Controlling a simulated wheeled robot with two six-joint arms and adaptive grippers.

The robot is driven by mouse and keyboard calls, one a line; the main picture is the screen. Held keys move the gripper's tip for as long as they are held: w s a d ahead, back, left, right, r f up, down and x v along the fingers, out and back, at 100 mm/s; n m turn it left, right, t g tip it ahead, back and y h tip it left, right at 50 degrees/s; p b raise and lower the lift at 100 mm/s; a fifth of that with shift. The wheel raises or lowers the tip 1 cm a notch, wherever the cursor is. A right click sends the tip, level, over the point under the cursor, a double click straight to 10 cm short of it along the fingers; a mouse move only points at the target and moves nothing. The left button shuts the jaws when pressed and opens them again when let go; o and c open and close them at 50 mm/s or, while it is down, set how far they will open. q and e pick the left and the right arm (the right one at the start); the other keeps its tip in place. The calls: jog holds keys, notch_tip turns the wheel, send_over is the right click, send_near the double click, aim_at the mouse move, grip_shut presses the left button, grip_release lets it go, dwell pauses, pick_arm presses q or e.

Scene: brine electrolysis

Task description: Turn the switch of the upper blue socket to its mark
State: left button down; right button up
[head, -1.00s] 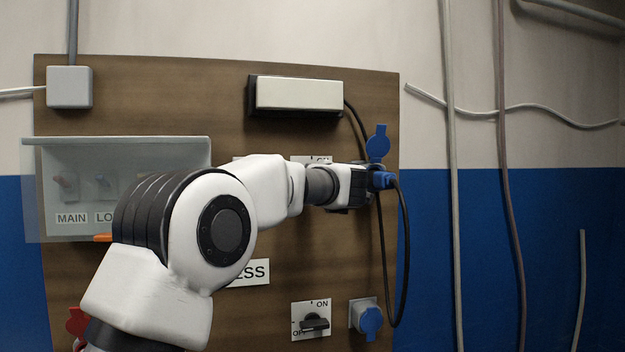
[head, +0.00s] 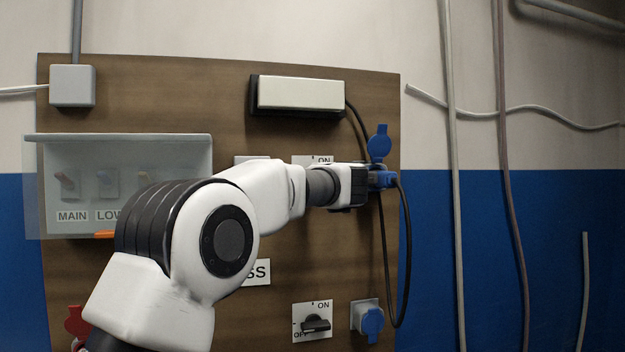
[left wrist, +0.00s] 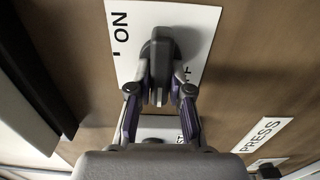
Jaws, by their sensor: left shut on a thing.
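The upper blue socket (head: 380,144) is at the right edge of the brown panel, its round lid raised and a blue plug (head: 382,179) in it. Its switch plate (left wrist: 210,28) is mostly behind my left gripper (head: 345,187) in the head view. In the left wrist view the dark switch knob (left wrist: 160,48) stands between the fingers of my left gripper (left wrist: 159,88), which is shut on it. "ON" and a short black mark (left wrist: 121,55) show left of the knob there; the "OFF" lettering is partly covered. My right gripper is not in view.
A lower switch (head: 315,325) and a lower blue socket (head: 370,320) with its lid down are below. A black cable (head: 404,260) hangs from the plug. A clear-covered box (head: 125,142) is on the left, and a white-fronted unit (head: 299,94) is above my gripper.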

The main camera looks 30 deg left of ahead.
pick_arm(q)
jog(key=shift+r, duration=0.35)
jog(key=c, duration=1.3)
grip_release()
jog(key=shift+o, duration=1.1)
jog(key=shift+w+f, duration=0.1)
jog(key=shift+w, duration=0.05)
jog(key=shift+w+a+f, duration=0.1)
jog(key=shift+w+f, duration=0.1)
jog(key=v, duration=1.1)
jog(key=shift+s+d, duration=0.3)
jog(key=shift+d+f, duration=0.1)
